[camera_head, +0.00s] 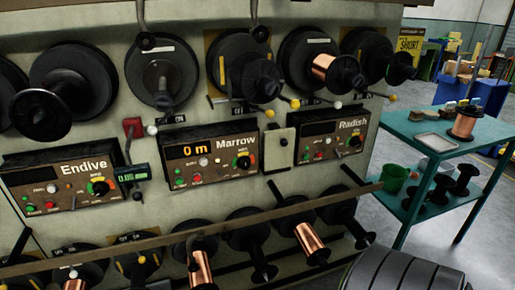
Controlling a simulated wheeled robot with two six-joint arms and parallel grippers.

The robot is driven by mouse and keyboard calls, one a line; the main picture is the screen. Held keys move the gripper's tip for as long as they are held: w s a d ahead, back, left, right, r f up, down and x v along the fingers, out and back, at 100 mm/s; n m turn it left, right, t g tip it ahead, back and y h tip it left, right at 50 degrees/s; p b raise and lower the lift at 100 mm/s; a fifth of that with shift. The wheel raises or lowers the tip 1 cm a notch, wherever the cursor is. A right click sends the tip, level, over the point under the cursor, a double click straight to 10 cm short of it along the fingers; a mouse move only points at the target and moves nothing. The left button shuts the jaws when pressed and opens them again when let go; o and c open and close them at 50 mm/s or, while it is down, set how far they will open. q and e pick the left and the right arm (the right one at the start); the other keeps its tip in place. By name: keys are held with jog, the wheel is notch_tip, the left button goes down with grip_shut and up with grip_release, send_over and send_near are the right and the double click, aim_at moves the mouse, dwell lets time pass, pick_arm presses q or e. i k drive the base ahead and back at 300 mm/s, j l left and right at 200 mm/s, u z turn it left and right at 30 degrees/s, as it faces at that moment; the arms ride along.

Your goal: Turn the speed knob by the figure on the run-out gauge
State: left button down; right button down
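Three dark control boxes are on the machine face: Endive (84,167), Marrow (236,143) and Radish (352,125). Marrow's display (194,150) reads "0 m" in yellow. The displays on Endive and Radish look dark. Each box has a knob on a coloured dial: the Endive knob (100,187), the Marrow knob (243,162) and the Radish knob (355,141). Where each knob points is too small to tell. A small green-lit readout (132,173) sits between Endive and Marrow; its figure is not clear. Neither gripper is in view.
A long rail (200,228) crosses in front below the boxes. Spools stick out above and below, some with copper wire (325,67). A green table (432,128) with a copper spool (464,124) stands right. A dark ribbed cylinder (400,272) fills the lower right.

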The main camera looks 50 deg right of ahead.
aim_at(244, 162)
jog(key=z, duration=1.25)
